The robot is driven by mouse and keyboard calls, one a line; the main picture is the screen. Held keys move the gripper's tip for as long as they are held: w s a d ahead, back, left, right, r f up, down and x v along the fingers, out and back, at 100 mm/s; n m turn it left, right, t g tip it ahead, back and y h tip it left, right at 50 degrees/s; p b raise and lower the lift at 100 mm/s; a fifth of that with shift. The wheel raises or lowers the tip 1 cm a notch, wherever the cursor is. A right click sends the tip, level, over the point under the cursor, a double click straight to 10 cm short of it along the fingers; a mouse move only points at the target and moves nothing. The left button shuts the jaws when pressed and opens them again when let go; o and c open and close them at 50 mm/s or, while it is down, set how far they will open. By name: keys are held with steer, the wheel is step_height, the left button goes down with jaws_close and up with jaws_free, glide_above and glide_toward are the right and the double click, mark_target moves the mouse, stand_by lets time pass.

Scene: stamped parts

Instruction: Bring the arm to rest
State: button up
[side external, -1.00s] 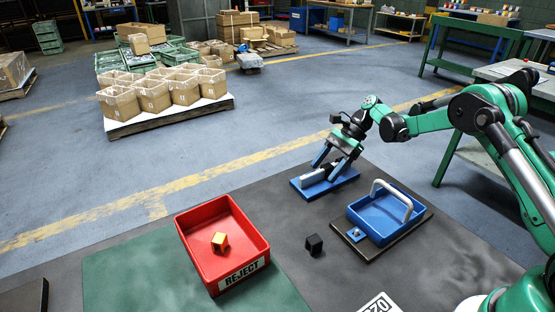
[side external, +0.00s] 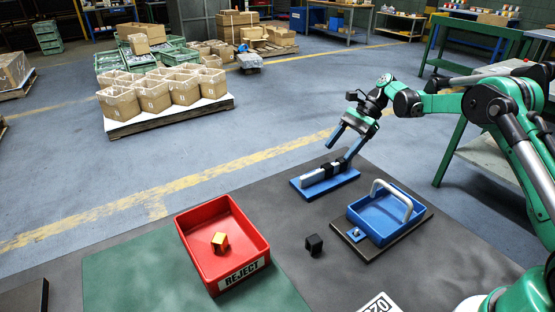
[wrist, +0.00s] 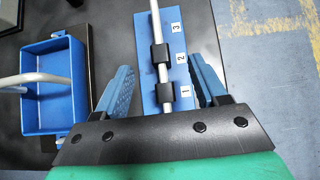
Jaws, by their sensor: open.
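My gripper (side external: 339,155) is open and empty, with its two blue fingers spread. It hangs above the blue base plate (side external: 345,181), and its fingers appear clear of it. A pale rod (side external: 312,178) with black collars lies along the plate. In the wrist view the rod (wrist: 163,73) runs between my open fingers (wrist: 161,66), and two black collars (wrist: 160,53) sit on it by the labels 1 and 2. Label 3 is farther along the plate (wrist: 178,45).
A blue tray (side external: 367,222) with a pale handle stands on a dark board at right. A black cube (side external: 314,244) lies on the dark mat. The air left of my gripper is free.

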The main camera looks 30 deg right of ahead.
steer(key=a+r+n, duration=0.1)
steer(key=a+r+h, duration=0.1)
steer(key=r, duration=0.1)
steer(key=a+r+n, duration=0.1)
steer(key=shift+s+r+n+t+h, duration=0.3)
steer(key=shift+s+t+h, duration=0.1)
steer(key=s+a+r+n+t+h, duration=0.1)
steer(key=s+a+n+t+h, duration=0.2)
steer(key=s+n, duration=0.4)
steer(key=s+a+r+n+t+h, duration=0.2)
steer(key=s+a+n+t+h, duration=0.1)
steer(key=s+n, duration=0.5)
steer(key=shift+r+h, duration=0.15)
steer(key=shift+h, duration=0.35)
